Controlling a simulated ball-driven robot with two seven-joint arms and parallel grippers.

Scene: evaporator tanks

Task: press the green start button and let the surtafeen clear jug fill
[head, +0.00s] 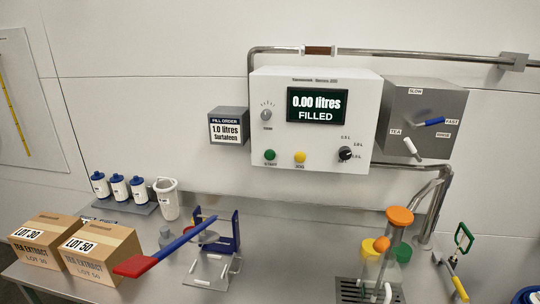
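The green start button (270,155) is at the lower left of the white control panel (315,105). The panel's display (317,105) reads "0.00 litres FILLED". A sign (229,128) to its left reads "FILL ORDER 1.0 litres Surtafeen". Neither of my grippers shows in the head view.
A yellow button (300,157) and black dial (345,153) sit beside the start button. A grey lever box (425,115) is to the right.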

